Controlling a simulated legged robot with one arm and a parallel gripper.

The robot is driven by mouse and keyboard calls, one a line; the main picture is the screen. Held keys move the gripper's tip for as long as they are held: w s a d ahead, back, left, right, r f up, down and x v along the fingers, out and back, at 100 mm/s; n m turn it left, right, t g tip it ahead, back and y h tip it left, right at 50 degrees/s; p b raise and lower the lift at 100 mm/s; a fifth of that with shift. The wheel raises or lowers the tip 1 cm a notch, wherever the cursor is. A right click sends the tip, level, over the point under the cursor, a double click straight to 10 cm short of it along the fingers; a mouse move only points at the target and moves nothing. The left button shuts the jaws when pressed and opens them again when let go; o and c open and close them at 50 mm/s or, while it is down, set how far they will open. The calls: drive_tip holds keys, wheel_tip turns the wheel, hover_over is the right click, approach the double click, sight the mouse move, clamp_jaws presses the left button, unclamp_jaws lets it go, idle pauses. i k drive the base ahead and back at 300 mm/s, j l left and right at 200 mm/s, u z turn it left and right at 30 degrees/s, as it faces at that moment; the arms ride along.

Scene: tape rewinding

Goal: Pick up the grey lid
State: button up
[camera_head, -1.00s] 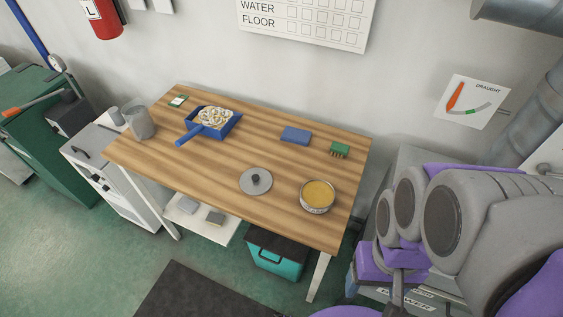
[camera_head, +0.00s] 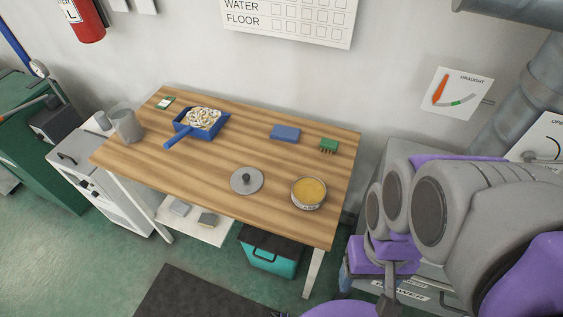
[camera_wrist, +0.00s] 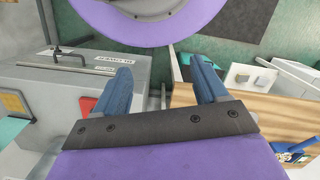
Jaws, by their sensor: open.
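The grey lid (camera_head: 247,181) is a flat round disc with a dark knob on top. It lies on the wooden table (camera_head: 190,150) near the front edge, left of a round tin (camera_head: 308,193) with yellowish contents. My gripper (camera_wrist: 163,88) shows in the wrist view with its two blue fingers spread apart and nothing between them. The lid is not visible in the wrist view. In the head view my arm is at the right, clear of the table, and the fingers cannot be made out there.
A blue dustpan (camera_head: 188,137) holding pale rings, a blue block (camera_head: 285,133), a green brush-like piece (camera_head: 328,146) and a grey cup (camera_head: 126,123) stand on the table. A teal bin (camera_head: 268,257) is below. Bare wood surrounds the lid.

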sight(245, 181)
drive_tip(key=j+z, duration=0.3)
drive_tip(key=j, duration=0.25)
drive_tip(key=j+z, duration=0.25)
drive_tip(key=j, duration=0.3)
drive_tip(key=k+j+z, duration=0.15)
drive_tip(key=j+z, duration=0.15)
drive_tip(key=j, duration=0.2)
drive_tip(key=k+j+z, duration=0.15)
drive_tip(key=j+z, duration=0.15)
drive_tip(key=j, duration=0.25)
